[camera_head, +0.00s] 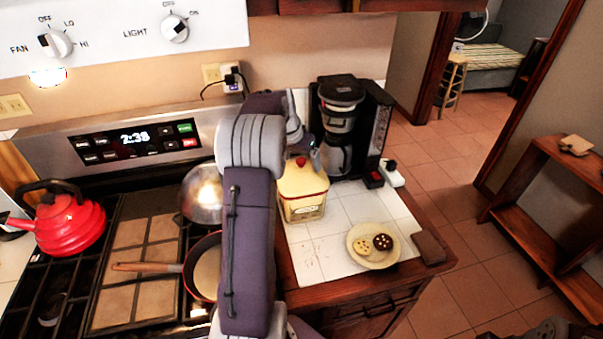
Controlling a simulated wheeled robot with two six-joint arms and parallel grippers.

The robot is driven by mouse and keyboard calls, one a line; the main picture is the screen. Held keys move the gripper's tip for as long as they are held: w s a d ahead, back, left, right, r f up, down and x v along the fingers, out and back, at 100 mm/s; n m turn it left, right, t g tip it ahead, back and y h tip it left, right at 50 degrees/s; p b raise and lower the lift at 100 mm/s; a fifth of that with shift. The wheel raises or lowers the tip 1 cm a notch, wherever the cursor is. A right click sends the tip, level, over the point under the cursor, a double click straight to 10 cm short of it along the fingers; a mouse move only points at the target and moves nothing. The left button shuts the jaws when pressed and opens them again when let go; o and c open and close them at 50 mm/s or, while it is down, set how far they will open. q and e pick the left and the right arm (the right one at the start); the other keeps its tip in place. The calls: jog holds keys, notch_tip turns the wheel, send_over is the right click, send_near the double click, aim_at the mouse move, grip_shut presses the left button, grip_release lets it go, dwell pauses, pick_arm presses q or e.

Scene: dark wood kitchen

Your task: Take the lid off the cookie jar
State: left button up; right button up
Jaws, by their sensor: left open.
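The cookie jar (305,207) is a cream, square-sided jar with a label, standing on the white tiled counter just right of the stove. Its lid (307,183) is on the jar and has a red knob (300,162) on top. My left arm reaches up through the middle of the view and covers the jar's left side. My left gripper (305,154) is open at the lid's knob, with a grey finger just right of it. The other finger is mostly hidden, and I cannot tell whether either touches the knob.
A coffee maker (374,125) stands close behind and right of the jar. A plate (361,255) with cookies sits in front right. The stove (100,316) holds a red kettle (68,226), a pan (207,270) and a metal bowl (200,195). Bare tiles lie between jar and plate.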

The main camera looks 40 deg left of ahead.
pick_arm(q)
jog(key=shift+w+a+f, duration=0.25)
jog(key=shift+w+f, duration=0.05)
jog(key=shift+f, duration=0.25)
jog(key=shift+s+d+r, duration=0.1)
jog(key=shift+s+d, duration=0.05)
jog(key=shift+d, duration=0.05)
jog(key=c, duration=1.8)
grip_shut()
jog(key=shift+s, duration=0.1)
